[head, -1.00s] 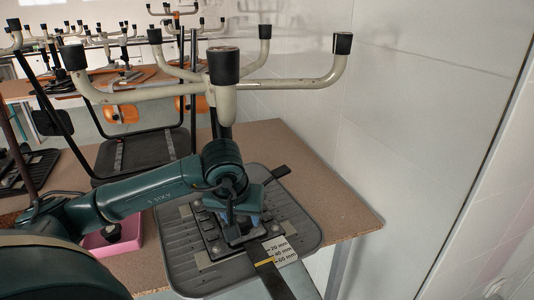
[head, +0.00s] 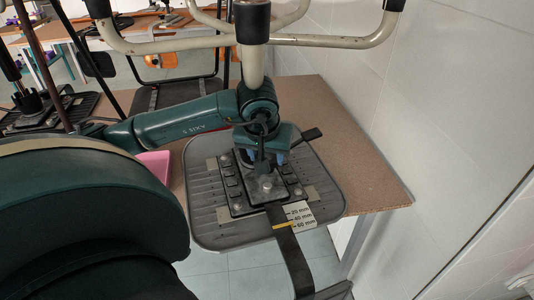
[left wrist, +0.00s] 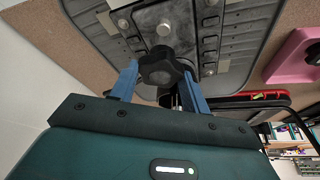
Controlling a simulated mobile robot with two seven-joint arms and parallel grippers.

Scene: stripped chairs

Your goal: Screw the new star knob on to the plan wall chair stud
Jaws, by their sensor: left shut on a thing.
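An upturned chair's grey seat (head: 213,215) lies near the wall, with a dark mechanism plate (head: 240,190) fixed to its underside. My left gripper (head: 264,158) is over this plate, below the pale chair column. In the left wrist view my left gripper (left wrist: 160,84) has its blue fingers on both sides of a black star knob (left wrist: 157,66) and is shut on it. My right gripper is not in view.
A flat dark bar with a 20, 40 and 60 mm label (head: 300,214) runs off the seat's front. A pink tray (head: 156,164) is partly hidden behind my arm. The white wall (head: 440,130) stands close on the right. Chair legs (head: 335,40) spread overhead.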

